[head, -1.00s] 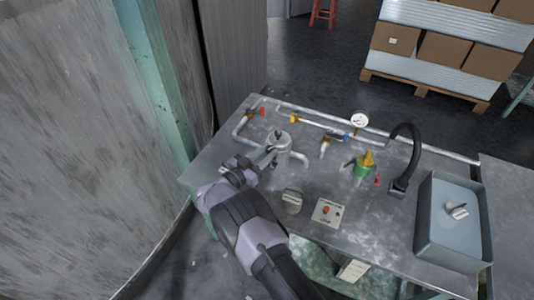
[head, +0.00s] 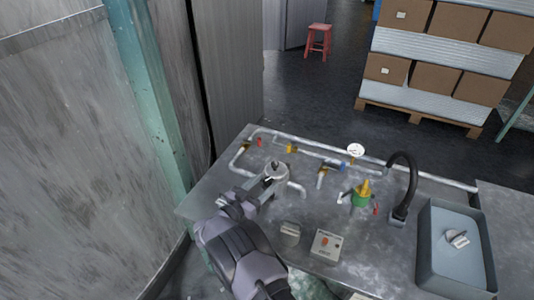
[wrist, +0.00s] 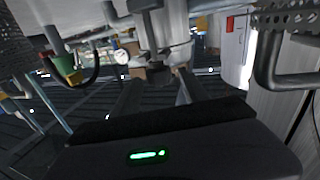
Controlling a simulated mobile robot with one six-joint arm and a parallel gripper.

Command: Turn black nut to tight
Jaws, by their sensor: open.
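The black nut appears to be the small dark piece (head: 277,163) on top of a grey metal cylinder (head: 275,175) at the back left of the workbench. My gripper (head: 268,184) is beside the cylinder's left front side. In the wrist view, my gripper (wrist: 155,82) has its two fingers apart, with a gap between them. A dark blocky part (wrist: 158,72) shows just beyond the fingertips, in line with the gap; I cannot tell for sure that it is the nut. No grip on it shows, and whether the fingers touch anything is unclear.
Pipes with red and yellow handles run along the bench's back edge (head: 375,165). A gauge (head: 356,150), green and yellow valve (head: 361,194), black hose (head: 403,180), control box (head: 325,243) and grey basin (head: 455,250) stand to the right. A wall (head: 80,150) is close on the left.

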